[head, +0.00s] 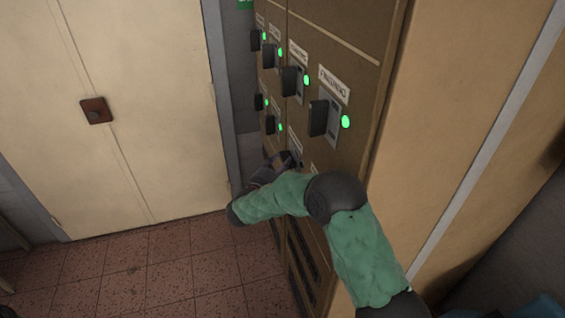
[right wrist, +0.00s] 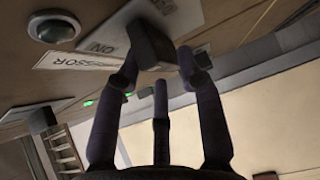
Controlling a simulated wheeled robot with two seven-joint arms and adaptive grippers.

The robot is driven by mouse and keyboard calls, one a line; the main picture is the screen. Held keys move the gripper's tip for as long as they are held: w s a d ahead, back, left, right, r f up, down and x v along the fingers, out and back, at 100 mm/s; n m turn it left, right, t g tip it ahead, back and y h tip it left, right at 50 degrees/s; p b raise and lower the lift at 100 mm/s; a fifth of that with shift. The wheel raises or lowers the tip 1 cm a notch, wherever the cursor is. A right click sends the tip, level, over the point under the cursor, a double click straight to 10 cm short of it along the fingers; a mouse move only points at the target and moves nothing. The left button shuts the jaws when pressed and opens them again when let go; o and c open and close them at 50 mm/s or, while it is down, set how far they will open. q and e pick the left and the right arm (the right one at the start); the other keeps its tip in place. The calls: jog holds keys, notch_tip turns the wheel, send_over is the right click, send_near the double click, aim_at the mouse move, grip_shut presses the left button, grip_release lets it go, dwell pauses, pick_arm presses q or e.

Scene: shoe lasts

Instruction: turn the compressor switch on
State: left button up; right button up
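In the right wrist view, the compressor switch is a dark block-shaped lever (right wrist: 151,45) on a pale plate with "ON" lettering. A white label (right wrist: 75,62) ending in "ESSOR" lies beside it. The round lamp (right wrist: 54,27) beside the label looks grey and unlit. My right gripper (right wrist: 160,58) has its fingers spread, with the lever between or just past the tips. I cannot tell whether they touch it. In the head view my right gripper (head: 284,163) is at the cabinet's lower row, partly hidden by my green arm, which covers most of this switch. My left gripper is not in view.
The brown cabinet (head: 350,50) carries several other dark switches with lit green lamps, including one labelled "FINISHING" (head: 334,83) above my gripper. A pale double door (head: 150,120) stands left. The tiled floor (head: 170,265) is clear. A tan panel (head: 460,90) stands right.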

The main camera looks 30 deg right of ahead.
jog(key=shift+w+d, duration=0.35)
jog(key=shift+d, duration=0.25)
grip_shut()
jog(key=n+p, duration=0.1)
jog(key=n+g+y+p, duration=0.1)
jog(key=shift+w+r+p, duration=0.1)
jog(key=shift+r+p, duration=0.2)
jog(key=n+g+y+p, duration=0.1)
jog(key=n+g+p, duration=0.1)
jog(key=p, duration=0.3)
jog(key=n+g+y+p, duration=0.1)
jog(key=g+y+p, duration=0.1)
jog(key=p, duration=0.3)
jog(key=w+n+g+y+p, duration=0.1)
jog(key=n+g+p, duration=0.1)
jog(key=g+p, duration=0.2)
jog(key=shift+d+r+n+y+p, duration=0.1)
jog(key=shift+n+y+p, duration=0.2)
jog(key=shift+y+p, duration=0.15)
jog(key=shift+w+f+n+g+y+p, duration=0.15)
jog(key=shift+n+g+p, duration=0.2)
jog(key=shift+g+p, duration=0.35)
jog(key=shift+s+f+n+g+y+p, duration=0.1)
jog(key=shift+n+g+p, duration=0.25)
jog(key=shift+g+p, duration=0.3)
